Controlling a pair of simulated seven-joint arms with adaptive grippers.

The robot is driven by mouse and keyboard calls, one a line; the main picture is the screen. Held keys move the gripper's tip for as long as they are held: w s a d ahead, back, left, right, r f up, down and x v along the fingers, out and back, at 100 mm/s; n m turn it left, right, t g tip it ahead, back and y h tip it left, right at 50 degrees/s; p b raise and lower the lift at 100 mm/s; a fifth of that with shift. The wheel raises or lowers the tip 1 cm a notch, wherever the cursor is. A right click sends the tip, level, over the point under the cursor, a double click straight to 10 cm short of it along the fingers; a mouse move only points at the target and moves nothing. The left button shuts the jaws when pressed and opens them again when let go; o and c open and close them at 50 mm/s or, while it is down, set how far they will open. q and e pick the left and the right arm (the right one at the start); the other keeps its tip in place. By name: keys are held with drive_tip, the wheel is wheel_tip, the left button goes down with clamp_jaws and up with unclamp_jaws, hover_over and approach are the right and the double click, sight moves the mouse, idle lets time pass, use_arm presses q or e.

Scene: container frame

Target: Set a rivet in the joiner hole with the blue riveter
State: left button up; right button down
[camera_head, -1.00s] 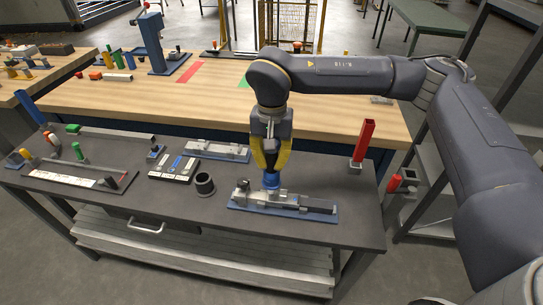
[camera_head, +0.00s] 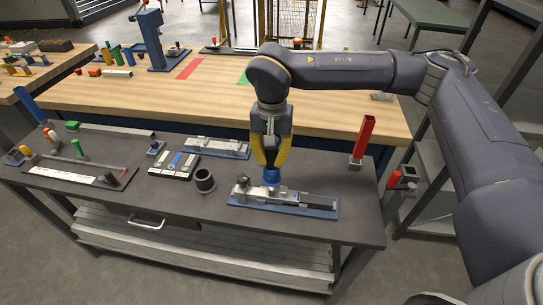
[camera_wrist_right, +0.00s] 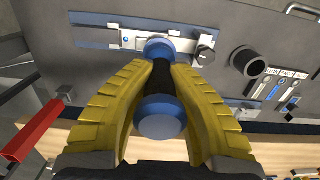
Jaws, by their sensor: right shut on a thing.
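My right gripper (camera_head: 270,160) has yellow fingers shut on the blue riveter (camera_head: 271,178). In the right wrist view the riveter (camera_wrist_right: 160,117) has a blue knob, a black middle between the fingers (camera_wrist_right: 165,85) and a blue far end. It stands roughly upright with its lower end at the metal joiner (camera_head: 290,195) on a blue-based fixture (camera_head: 240,203). In the wrist view that end overlaps the joiner strip (camera_wrist_right: 105,40). The hole and any rivet are hidden under the tool, and I cannot tell whether it touches. My left gripper is not in view.
A dark round cup (camera_head: 204,181) and a tray with small tools (camera_head: 174,166) lie left of the fixture. A second fixture (camera_head: 217,147) is behind. A red upright post (camera_head: 363,138) stands at the right. The front bench edge is clear.

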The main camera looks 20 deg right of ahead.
drive_tip(key=shift+f, duration=0.95)
idle(0.9)
drive_tip(key=shift+r, duration=3.8)
